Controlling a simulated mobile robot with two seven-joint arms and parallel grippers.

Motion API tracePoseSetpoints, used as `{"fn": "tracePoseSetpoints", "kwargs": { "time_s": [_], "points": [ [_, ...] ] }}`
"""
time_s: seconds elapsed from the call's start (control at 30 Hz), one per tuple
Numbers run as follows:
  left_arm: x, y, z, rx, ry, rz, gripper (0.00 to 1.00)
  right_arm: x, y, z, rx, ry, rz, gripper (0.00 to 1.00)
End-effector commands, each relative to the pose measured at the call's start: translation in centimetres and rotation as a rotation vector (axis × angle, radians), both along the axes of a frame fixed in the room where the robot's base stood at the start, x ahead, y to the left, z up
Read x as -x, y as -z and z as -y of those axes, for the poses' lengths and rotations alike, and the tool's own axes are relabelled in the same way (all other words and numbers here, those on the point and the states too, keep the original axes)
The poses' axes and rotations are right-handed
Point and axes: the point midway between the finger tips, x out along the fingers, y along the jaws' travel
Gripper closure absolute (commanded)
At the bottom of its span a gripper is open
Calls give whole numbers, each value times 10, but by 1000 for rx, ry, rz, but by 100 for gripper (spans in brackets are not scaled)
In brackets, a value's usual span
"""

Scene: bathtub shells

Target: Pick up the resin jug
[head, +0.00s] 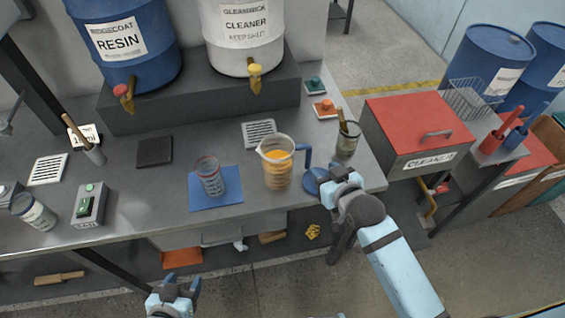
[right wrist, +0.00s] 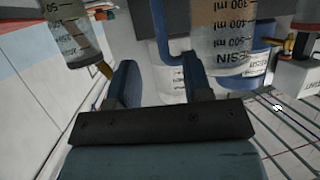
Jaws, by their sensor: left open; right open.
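The resin jug (head: 277,167) is a clear measuring jug with orange liquid and a blue handle (head: 306,156) on its right side. It stands upright on the grey bench near the front edge. In the right wrist view the jug (right wrist: 222,38) appears upside down, labelled RESIN. My right gripper (head: 330,178) is open just to the right of the handle. My left gripper (head: 183,286) is open and empty, below the bench's front edge.
A glass cup (head: 209,177) on a blue mat (head: 229,197) stands left of the jug. A container with a brush (head: 347,140) stands behind my right gripper. A resin drum (head: 122,40) and a cleaner drum (head: 243,35) sit on a raised shelf behind.

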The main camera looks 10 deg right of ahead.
Motion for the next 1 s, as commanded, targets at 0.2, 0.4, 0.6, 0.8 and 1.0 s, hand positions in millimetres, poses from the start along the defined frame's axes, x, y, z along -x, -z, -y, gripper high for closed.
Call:
{"fn": "tracePoseSetpoints", "kwargs": {
  "time_s": [0.2, 0.4, 0.6, 0.8, 1.0],
  "points": [
    [0, -2, 0, -1, -1, 0, 43, -31, 12, -8, -1, 0, 1, 54],
    [0, -5, -1, -2, -2, 1, 43, -43, 16, -10, 0, 0, 2, 54],
    [0, -10, -2, -3, -2, 0, 43, -71, 27, -17, -1, 0, 1, 54],
    [0, -10, -2, -3, -1, 0, 43, -83, 34, -19, -1, -1, 1, 54],
    [0, -10, -2, -3, -1, 0, 43, -83, 34, -19, -1, -1, 1, 59]
  ]
}}
